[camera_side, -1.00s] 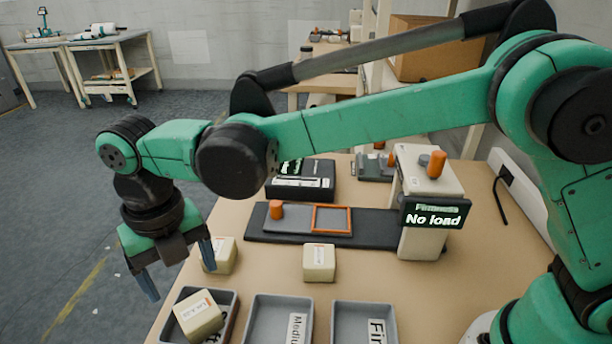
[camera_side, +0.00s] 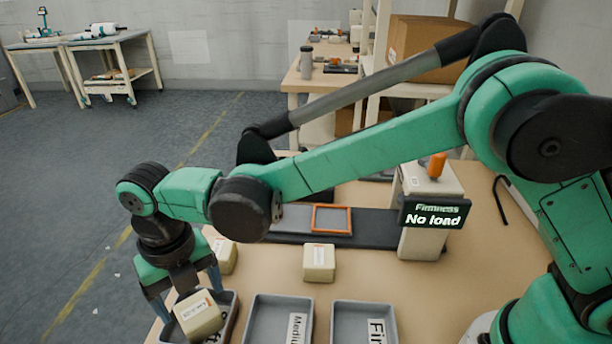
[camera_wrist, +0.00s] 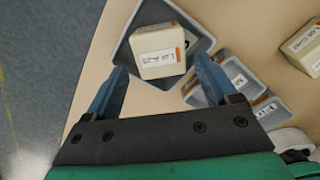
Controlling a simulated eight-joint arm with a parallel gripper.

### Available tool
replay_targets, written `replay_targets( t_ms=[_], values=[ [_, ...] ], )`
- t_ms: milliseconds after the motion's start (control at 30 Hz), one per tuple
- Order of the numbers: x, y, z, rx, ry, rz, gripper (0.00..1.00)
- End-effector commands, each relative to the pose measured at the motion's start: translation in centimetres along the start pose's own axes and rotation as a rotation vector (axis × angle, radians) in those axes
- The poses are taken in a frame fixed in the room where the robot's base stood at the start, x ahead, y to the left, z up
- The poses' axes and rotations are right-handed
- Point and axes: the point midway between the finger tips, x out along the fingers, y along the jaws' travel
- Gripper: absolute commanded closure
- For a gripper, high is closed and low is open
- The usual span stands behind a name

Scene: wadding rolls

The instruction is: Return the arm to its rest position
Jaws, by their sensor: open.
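My gripper (camera_side: 188,296) is open, its blue fingers pointing down over the leftmost grey tray (camera_side: 231,318). A cream block (camera_side: 199,316) with a white label sits tilted in that tray. In the wrist view the block (camera_wrist: 158,50) appears between and just ahead of the two fingertips, with nothing gripped; the tray (camera_wrist: 203,38) surrounds it. I cannot tell how high the fingertips are above the block. My arm reaches out across the table from the right.
Two empty grey trays, Medium (camera_side: 262,322) and Firm (camera_side: 347,325), stand to the right. Cream blocks (camera_side: 319,262) (camera_side: 224,256) lie behind the trays. The firmness tester (camera_side: 423,245) reads "No load", beside an orange square frame (camera_side: 332,219).

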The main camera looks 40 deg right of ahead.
Motion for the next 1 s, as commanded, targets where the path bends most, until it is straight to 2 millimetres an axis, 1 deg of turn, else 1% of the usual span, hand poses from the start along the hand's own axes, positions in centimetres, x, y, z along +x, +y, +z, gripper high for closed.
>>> replay_targets(
  t_ms=[133, 233, 367, 433, 800, 1000],
  values=[
    [0.1, 0.0, 0.0, 0.000, 0.000, 0.000, 0.20],
    [0.8, 0.0, 0.0, 0.000, 0.000, 0.000, 0.20],
    [2.6, 0.0, 0.0, 0.000, 0.000, 0.000, 0.20],
    [3.9, 0.0, 0.0, 0.000, 0.000, 0.000, 0.20],
    [-3.8, 0.0, 0.0, 0.000, 0.000, 0.000, 0.20],
    [-7.2, 0.0, 0.0, 0.000, 0.000, 0.000, 0.20]
  ],
)
